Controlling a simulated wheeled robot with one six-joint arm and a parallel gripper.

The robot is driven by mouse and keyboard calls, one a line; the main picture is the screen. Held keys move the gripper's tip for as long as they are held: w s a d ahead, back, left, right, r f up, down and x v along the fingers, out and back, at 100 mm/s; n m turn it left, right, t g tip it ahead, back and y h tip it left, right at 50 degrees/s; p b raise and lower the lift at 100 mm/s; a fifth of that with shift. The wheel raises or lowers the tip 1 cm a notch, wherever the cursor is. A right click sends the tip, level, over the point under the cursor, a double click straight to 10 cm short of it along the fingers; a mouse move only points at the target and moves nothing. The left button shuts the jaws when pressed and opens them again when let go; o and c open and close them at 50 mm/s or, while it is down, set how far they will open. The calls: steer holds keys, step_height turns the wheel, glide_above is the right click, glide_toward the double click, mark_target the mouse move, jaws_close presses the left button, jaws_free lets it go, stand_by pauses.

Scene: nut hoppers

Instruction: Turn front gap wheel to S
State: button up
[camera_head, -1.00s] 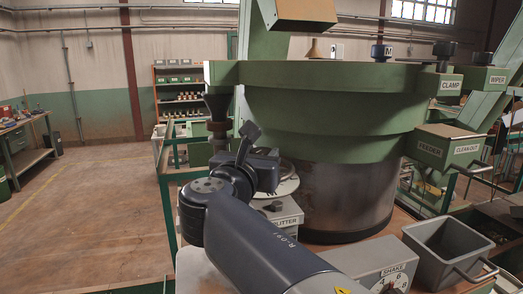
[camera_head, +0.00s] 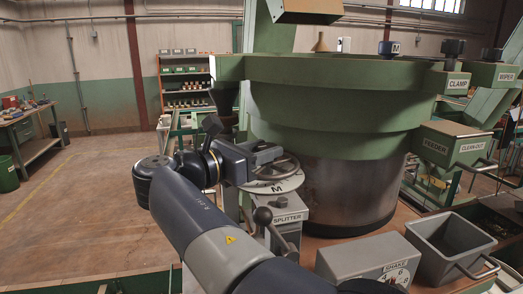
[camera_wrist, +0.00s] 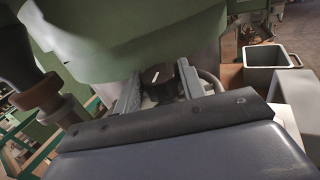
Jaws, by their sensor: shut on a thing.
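The gap wheel (camera_head: 287,163) is a grey handwheel above a pale dial plate (camera_head: 286,184) on the splitter unit, beside the large green bowl. A letter M shows on the plate's near side; no S is readable. My gripper (camera_head: 268,154) reaches the wheel from the left in the head view and is shut on it. In the wrist view, my gripper (camera_wrist: 159,81) has its two fingers on either side of a dark round hub (camera_wrist: 157,74) with a white mark. Part of the wheel's curved rim shows to the right of the fingers. My gripper hides the wheel's left part.
The green bowl (camera_head: 330,105) stands close behind the wheel. The SPLITTER box (camera_head: 287,220) has a ball-topped lever (camera_head: 264,217) in front. The SHAKE box (camera_head: 370,258) and a grey bin (camera_head: 449,245) are at the right. Open floor lies left.

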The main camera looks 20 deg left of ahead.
steer(key=shift+r, duration=0.1)
steer(key=o, duration=1)
steer(key=shift+c, duration=0.2)
steer(key=shift+s, duration=0.1)
steer(key=b+v, duration=0.1)
steer(key=v, duration=0.9)
steer(key=shift+s+b, duration=0.25)
steer(key=shift+b, duration=0.05)
steer(key=shift+a, duration=0.15)
steer(key=p+x, duration=0.1)
steer(key=x, duration=1)
steer(key=shift+p, duration=0.4)
steer(key=shift+y, duration=0.3)
